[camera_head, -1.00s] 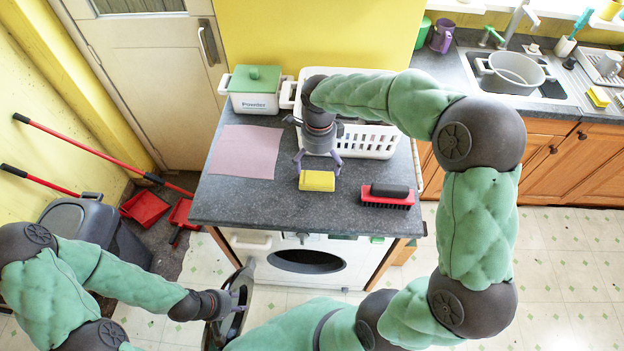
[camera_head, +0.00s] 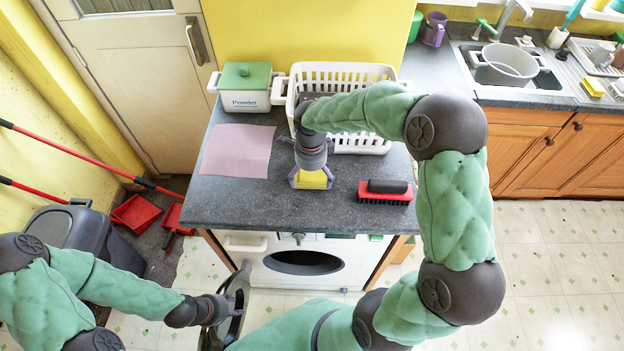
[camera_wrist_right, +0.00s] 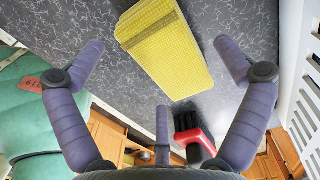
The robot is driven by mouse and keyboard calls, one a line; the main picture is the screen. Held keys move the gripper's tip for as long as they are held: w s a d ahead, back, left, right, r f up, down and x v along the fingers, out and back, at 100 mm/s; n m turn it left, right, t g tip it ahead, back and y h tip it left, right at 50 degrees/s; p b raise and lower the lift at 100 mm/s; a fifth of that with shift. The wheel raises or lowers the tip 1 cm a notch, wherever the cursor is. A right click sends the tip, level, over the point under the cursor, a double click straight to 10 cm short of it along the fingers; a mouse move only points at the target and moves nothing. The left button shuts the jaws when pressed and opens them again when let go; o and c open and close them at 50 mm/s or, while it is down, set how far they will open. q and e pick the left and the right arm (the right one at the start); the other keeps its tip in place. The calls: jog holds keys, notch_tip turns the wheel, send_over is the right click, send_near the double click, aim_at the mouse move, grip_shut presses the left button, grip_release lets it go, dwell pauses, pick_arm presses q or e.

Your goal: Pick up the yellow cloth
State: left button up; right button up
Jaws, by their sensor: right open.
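The yellow cloth (camera_head: 314,180) is a folded, textured rectangle on the dark grey worktop, near its front edge. In the right wrist view the yellow cloth (camera_wrist_right: 165,48) lies beyond and between the spread fingers, tilted in the picture. My right gripper (camera_head: 311,182) is right above the cloth, pointing down, with its purple fingers on either side of it. In the right wrist view my right gripper (camera_wrist_right: 162,58) is open and empty. My left gripper (camera_head: 232,304) is low at the left, in front of the machine's open door; its finger spread is unclear.
A red brush (camera_head: 386,192) lies right of the cloth. A pink cloth (camera_head: 237,151) lies to the left. A white basket (camera_head: 372,143) and a powder tub (camera_head: 245,88) stand behind. The worktop's front edge (camera_head: 300,231) is close to the cloth.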

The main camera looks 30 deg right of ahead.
notch_tip(320, 180, down, 2)
jog(key=shift+f, duration=0.2)
jog(key=c, duration=1.2)
jog(key=shift+o, duration=0.2)
jog(key=shift+r, duration=0.15)
jog(key=shift+r, duration=0.55)
notch_tip(320, 180, up, 2)
jog(key=shift+r, duration=0.15)
jog(key=s+a+r+p, duration=0.1)
jog(key=a+r, duration=0.2)
jog(key=a, duration=0.1)
jog(key=s+a+r, duration=0.2)
jog(key=a+r, duration=0.1)
jog(key=a, duration=0.1)
jog(key=s+a+r+p, duration=0.1)
jog(key=s+a+r, duration=0.1)
jog(key=a, duration=0.3)
jog(key=shift+s+r+p, duration=0.2)
jog(key=shift+r+p, duration=0.15)
jog(key=shift+r, duration=0.4)
